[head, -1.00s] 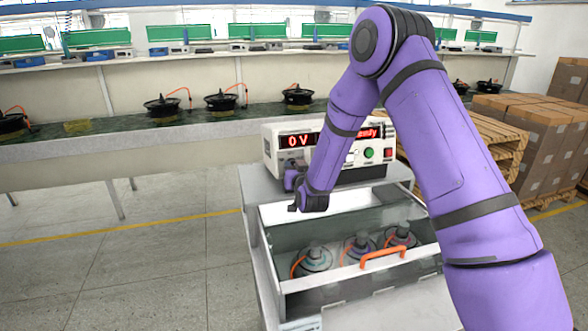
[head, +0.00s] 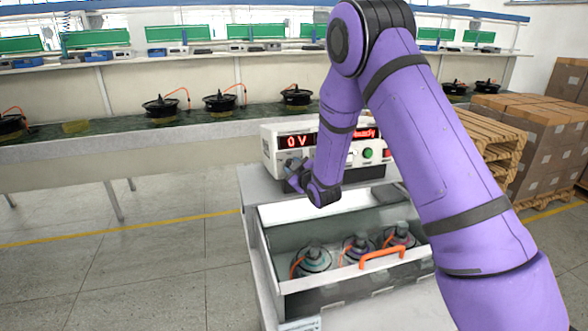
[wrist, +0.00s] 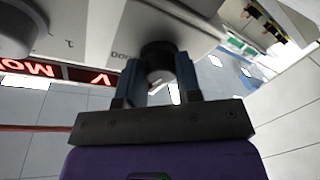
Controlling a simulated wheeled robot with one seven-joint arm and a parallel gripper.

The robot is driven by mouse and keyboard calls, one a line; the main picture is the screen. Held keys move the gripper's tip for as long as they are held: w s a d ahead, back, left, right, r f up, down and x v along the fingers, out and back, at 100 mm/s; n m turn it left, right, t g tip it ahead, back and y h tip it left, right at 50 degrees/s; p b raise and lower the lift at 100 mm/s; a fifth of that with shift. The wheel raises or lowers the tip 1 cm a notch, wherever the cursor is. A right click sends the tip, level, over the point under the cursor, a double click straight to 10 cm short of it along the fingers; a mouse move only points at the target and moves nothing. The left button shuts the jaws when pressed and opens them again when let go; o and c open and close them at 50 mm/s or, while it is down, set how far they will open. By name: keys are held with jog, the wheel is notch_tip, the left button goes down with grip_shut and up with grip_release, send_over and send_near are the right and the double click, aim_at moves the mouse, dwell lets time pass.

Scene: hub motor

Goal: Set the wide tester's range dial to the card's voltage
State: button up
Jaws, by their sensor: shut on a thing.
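The wide tester (head: 275,155) is a white box on the cart. Its red display (head: 310,138) shows "0 V" at left and "Ready" at right, partly behind my arm. My gripper (head: 292,168) is at the left part of its front face. In the wrist view my gripper (wrist: 158,82) is shut on a dark round knob (wrist: 158,50), one finger on each side. A larger grey knob (wrist: 20,28) shows at the upper left there, with the display (wrist: 60,72) upside down. The held dial's pointer and scale are hidden. I cannot make out a readable card.
Wooden pallets (head: 485,135) and cardboard boxes (head: 550,130) stand at right. A bench (head: 110,145) with motors runs behind. The floor at left is clear.

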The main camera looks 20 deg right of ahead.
jog(key=shift+n, duration=0.6)
jog(key=o, duration=0.9)
jog(key=shift+o, duration=0.2)
jog(key=shift+s, duration=0.1)
jog(key=s+d, duration=0.2)
jog(key=s, duration=0.8)
jog(key=shift+s+r, duration=0.2)
jog(key=shift+r, duration=0.25)
jog(key=shift+r, duration=0.1)
